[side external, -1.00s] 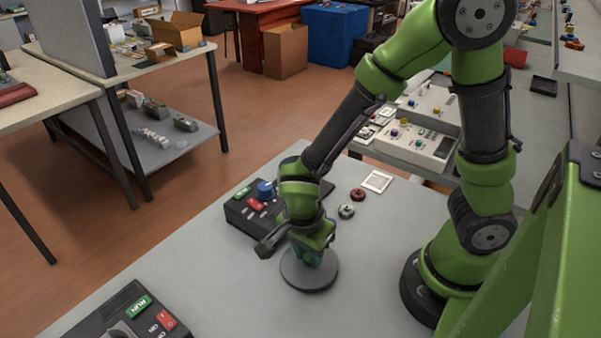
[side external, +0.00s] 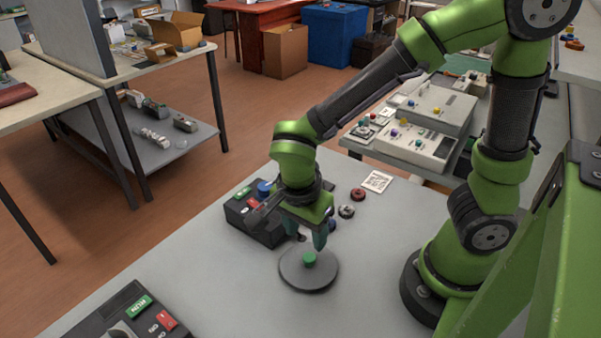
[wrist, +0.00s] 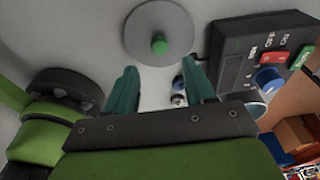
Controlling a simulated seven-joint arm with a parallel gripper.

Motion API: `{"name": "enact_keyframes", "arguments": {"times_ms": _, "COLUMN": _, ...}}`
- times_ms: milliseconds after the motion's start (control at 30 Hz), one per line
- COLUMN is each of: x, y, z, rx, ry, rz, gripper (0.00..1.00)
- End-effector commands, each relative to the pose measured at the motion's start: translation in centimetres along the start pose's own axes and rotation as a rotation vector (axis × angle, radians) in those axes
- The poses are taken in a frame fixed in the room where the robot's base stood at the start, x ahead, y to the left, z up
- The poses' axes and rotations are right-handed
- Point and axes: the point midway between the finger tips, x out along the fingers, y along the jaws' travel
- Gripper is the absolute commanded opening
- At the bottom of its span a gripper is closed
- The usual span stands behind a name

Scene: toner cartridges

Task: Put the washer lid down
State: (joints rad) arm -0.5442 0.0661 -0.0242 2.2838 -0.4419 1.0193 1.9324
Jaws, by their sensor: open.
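The washer lid is a grey disc (side external: 309,274) with a green knob (side external: 309,258) in its middle. It lies flat on the grey table in the side view, and shows at the top centre of the wrist view (wrist: 178,28). My gripper (side external: 310,238) is open and empty, above and a little behind the lid. In the wrist view its two green fingers (wrist: 160,85) stand wide apart, and the knob is beyond their tips, clear of both.
A black control box (side external: 254,218) with a blue knob and coloured switches stands just behind my gripper. A second black box (side external: 130,318) is at the front left. Small round parts (side external: 346,211) and a white patterned square (side external: 377,181) lie at the back. Table left of the lid is clear.

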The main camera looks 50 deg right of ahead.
Motion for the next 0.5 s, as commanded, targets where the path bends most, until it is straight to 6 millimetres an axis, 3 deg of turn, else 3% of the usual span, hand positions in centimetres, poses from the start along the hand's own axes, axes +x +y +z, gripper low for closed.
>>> {"name": "enact_keyframes", "arguments": {"times_ms": 200, "x": -3.6, "y": 0.0, "z": 0.0, "rx": 0.0, "ry": -0.001, "rz": -0.002, "gripper": 0.54}}
{"name": "enact_keyframes", "arguments": {"times_ms": 367, "x": -4.8, "y": 0.0, "z": -0.2, "rx": -0.016, "ry": -0.012, "rz": -0.006, "gripper": 0.54}}
{"name": "enact_keyframes", "arguments": {"times_ms": 500, "x": -6.1, "y": 0.0, "z": -1.7, "rx": -0.145, "ry": -0.081, "rz": -0.06, "gripper": 0.54}}
